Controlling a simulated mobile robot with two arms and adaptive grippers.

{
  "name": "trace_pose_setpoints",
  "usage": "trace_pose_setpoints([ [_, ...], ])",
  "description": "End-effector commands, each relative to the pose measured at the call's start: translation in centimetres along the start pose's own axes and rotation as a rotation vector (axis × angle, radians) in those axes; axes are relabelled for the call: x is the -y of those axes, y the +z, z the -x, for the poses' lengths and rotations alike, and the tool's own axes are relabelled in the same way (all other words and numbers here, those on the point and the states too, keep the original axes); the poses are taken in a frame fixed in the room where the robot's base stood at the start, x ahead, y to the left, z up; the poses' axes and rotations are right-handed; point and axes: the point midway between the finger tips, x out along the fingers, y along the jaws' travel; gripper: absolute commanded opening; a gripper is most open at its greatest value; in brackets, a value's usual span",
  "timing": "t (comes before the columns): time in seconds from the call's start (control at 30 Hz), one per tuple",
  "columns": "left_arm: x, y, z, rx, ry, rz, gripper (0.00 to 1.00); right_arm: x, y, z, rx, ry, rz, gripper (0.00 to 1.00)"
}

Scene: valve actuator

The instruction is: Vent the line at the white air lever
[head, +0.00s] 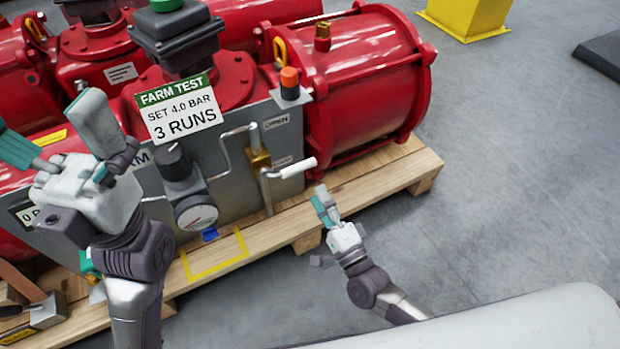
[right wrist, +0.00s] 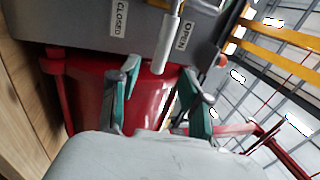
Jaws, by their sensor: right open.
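The air lever (head: 298,168) has a white grip and sticks out to the right from a brass valve (head: 259,158) on the grey panel. In the right wrist view the lever (right wrist: 168,45) shows between the CLOSED label (right wrist: 118,19) and the OPEN label (right wrist: 185,35). My right gripper (head: 322,203) is open and empty, just below and right of the grip. In its wrist view the lever's end appears between the spread fingers (right wrist: 160,92); I cannot tell the depth gap. My left gripper (head: 58,135) is open and empty at the left, in front of the panel.
A gauge (head: 195,213) with a regulator knob is left of the valve. A bent metal pipe (head: 226,150) runs beside it. The red actuator (head: 370,85) sits on a wooden pallet (head: 355,185). A yellow base (head: 467,15) is far off.

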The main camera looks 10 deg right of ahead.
Motion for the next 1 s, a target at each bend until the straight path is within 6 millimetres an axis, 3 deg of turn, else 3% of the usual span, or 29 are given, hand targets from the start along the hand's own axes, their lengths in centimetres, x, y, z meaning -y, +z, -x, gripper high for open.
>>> trace_pose_setpoints([
  [0.1,0.0,0.0,0.0,0.001,0.0,0.0,1.0,0.0,0.0,1.8,0.001,0.001,0.001,0.47],
  [0.23,0.0,0.0,0.0,0.001,0.0,0.0,1.0,0.0,0.0,2.7,0.001,0.001,0.001,0.47],
  [0.83,0.0,0.0,0.0,0.001,0.001,0.0,1.0,0.1,0.0,2.8,0.0,-0.003,0.002,0.47],
  [0.93,0.0,0.0,0.0,0.008,-0.002,0.001,1.0,1.9,0.4,2.3,-0.003,-0.041,0.035,0.47],
  [1.0,0.1,0.1,0.0,0.019,-0.006,0.002,1.0,4.7,0.8,1.6,-0.012,-0.102,0.096,0.47],
])
